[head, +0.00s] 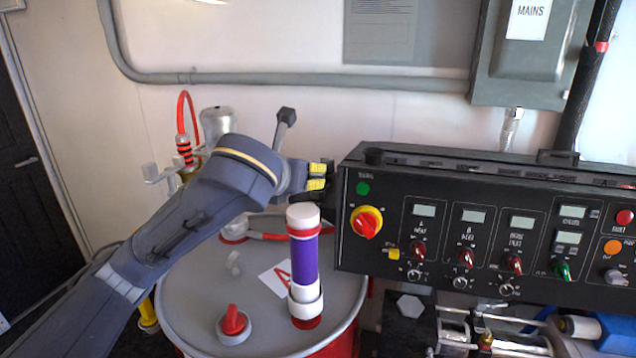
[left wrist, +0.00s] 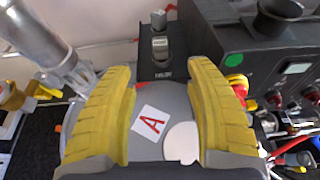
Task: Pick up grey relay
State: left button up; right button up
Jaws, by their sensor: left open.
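In the left wrist view a small grey piece (left wrist: 160,46), which looks like the grey relay, sits on a dark upright mount (left wrist: 178,68) beyond my fingertips. My left gripper (left wrist: 160,72) is open, with its yellow fingers apart on either side of that line of sight and nothing held between them. In the head view my left gripper (head: 320,176) is beside the left end of the black control panel (head: 372,262), above the drum. I cannot make out the relay in the head view; my gripper and the panel may hide it. My right gripper is not in view.
A purple tube with white cap (head: 304,250) stands upright on the grey drum lid (head: 185,300), close below my gripper. A card marked A (head: 275,279) and a red-handled valve (head: 234,322) are also on the lid. A grey conduit (head: 300,80) runs along the wall.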

aim_at(317, 174)
pick_arm(q)
jog(key=x, duration=1)
jog(key=shift+w, duration=0.15)
jog(key=shift+x, duration=2.6)
jog(key=shift+f, duration=0.1)
grip_shut()
